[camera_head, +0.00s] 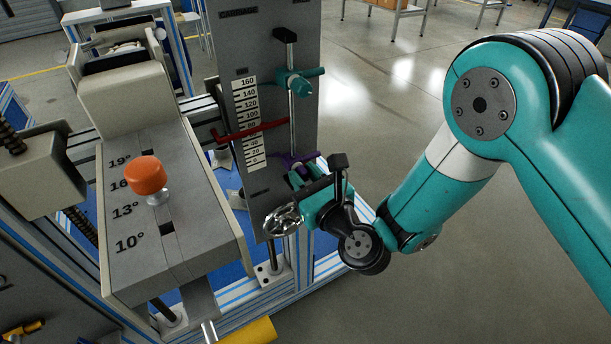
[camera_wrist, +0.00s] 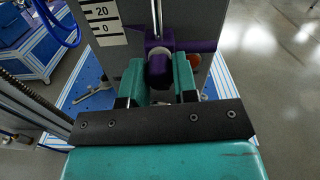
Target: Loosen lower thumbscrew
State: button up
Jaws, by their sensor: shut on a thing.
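The lower thumbscrew is a purple knob on a purple block (camera_head: 300,159), low on the vertical rod beside the scale plate in the head view. In the wrist view the purple knob (camera_wrist: 160,70) sits between the two teal fingers. My gripper (camera_head: 300,178) reaches it from the front right and covers most of it in the head view. In the wrist view my gripper (camera_wrist: 160,82) is shut on the knob, one finger on each side. A teal upper clamp (camera_head: 293,82) sits higher on the same rod. How far the screw is turned cannot be seen.
A grey plate carries a white 0 to 160 scale (camera_head: 246,110) with a red pointer (camera_head: 250,131) across it. An orange knob (camera_head: 146,175) stands on the angle-marked grey block at left. A yellow handle (camera_head: 250,332) is at the bottom. Open floor lies to the right.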

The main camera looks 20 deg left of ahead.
jog(key=n, duration=0.3)
jog(key=shift+n, duration=0.4)
jog(key=n, duration=0.3)
jog(key=shift+n, duration=0.3)
jog(key=n, duration=0.7)
jog(key=shift+r+p, duration=0.1)
jog(key=shift+p, duration=0.25)
jog(key=n+p, duration=0.1)
jog(key=n, duration=0.3)
jog(key=shift+n, duration=0.4)
jog(key=shift+n+p, duration=0.55)
jog(key=shift+n, duration=1.45)
jog(key=o, duration=0.9)
jog(key=shift+s, duration=0.1)
jog(key=shift+o, duration=0.2)
